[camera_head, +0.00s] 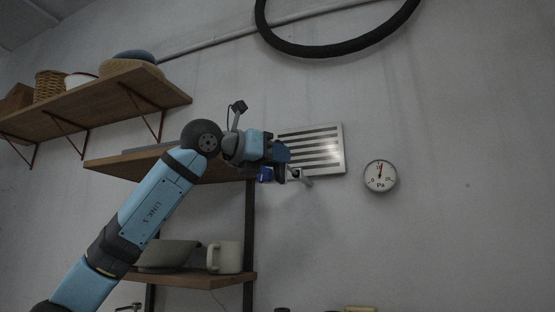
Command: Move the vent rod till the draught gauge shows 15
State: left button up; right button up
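The draught gauge (381,176) is a round white dial marked Pa on the wall at the right. Its red needle points almost straight up, leaning slightly right; the numbers are too small to read surely. A slotted metal vent (333,150) is on the wall left of the gauge. My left gripper (284,172) is in front of the vent's lower left part. A small light grey piece (303,178), perhaps the vent rod's end, shows at its fingertips. I cannot tell whether the fingers are closed on it. My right gripper is out of view.
A wooden shelf (125,170) lies behind my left arm. An upper shelf (85,103) holds baskets. A black hose (335,50) hangs above. The wall around the gauge is clear.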

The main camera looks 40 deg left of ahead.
pick_arm(q)
jog(key=b+v, duration=0.4)
jog(key=v, duration=1)
jog(key=shift+w, duration=0.1)
dwell(0.4)
